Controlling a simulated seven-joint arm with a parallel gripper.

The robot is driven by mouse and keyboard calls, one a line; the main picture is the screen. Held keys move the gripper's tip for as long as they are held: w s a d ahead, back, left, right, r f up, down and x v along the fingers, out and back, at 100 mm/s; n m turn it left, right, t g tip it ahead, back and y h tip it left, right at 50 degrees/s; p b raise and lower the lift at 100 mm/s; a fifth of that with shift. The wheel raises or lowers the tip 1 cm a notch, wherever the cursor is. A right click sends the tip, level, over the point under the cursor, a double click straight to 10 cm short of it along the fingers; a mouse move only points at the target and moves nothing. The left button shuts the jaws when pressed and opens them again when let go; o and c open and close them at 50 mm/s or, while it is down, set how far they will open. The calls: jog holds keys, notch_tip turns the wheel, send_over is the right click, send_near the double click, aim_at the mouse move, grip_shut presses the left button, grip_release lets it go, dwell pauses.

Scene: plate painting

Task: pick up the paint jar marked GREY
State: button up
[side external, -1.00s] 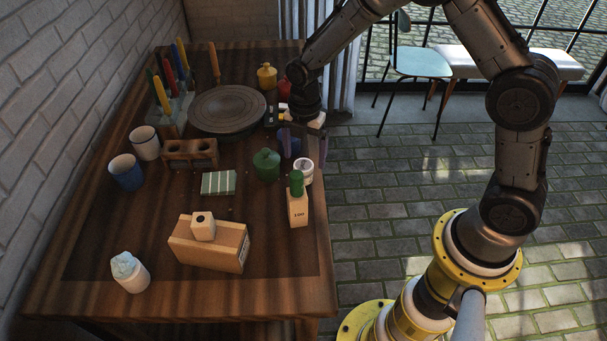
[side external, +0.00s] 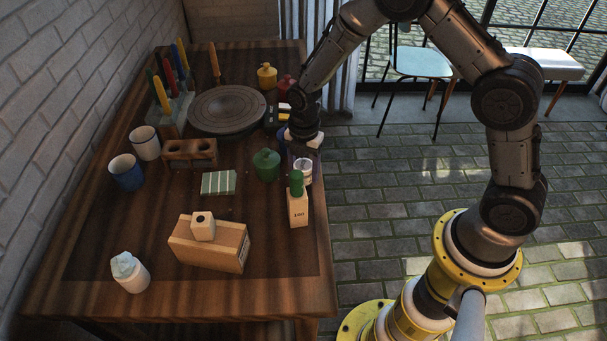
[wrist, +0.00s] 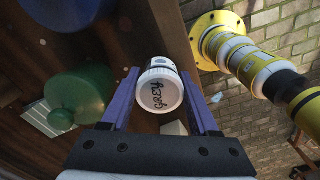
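The GREY jar (wrist: 160,92) is white, with its lettered lid facing the camera in the wrist view. It stands upright near the table's right edge in the side view (side external: 303,168). My gripper (wrist: 161,78) is open, with one purple finger on each side of the jar and a gap visible beside the lid. In the side view my gripper (side external: 303,155) is low, right at the jar, and its fingers are partly hidden by the wrist.
A green jar (side external: 266,165) stands left of the GREY jar; a blue jar (wrist: 75,10) is beside it. The table's right edge is close.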

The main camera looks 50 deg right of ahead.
grip_shut()
jog(key=shift+r, duration=0.1)
